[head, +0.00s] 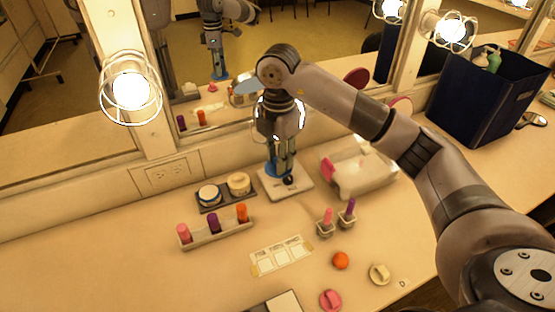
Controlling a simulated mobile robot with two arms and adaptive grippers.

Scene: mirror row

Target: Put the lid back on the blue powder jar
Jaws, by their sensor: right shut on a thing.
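The blue powder jar (209,195) stands at the left of a dark tray (211,208) near the mirror. Its blue rim shows around a pale top, and I see no lid on it. My right gripper (284,178) points down to the right of the tray, over a white square block (288,192). It is shut on a blue thing (270,168), which looks like the blue lid. The fingers hide part of it, and I cannot tell whether it touches the block. My left gripper is not in view.
A cream jar (239,184) shares the tray. A lipstick rack (218,235) stands in front. The mirror edge (215,130) is close behind.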

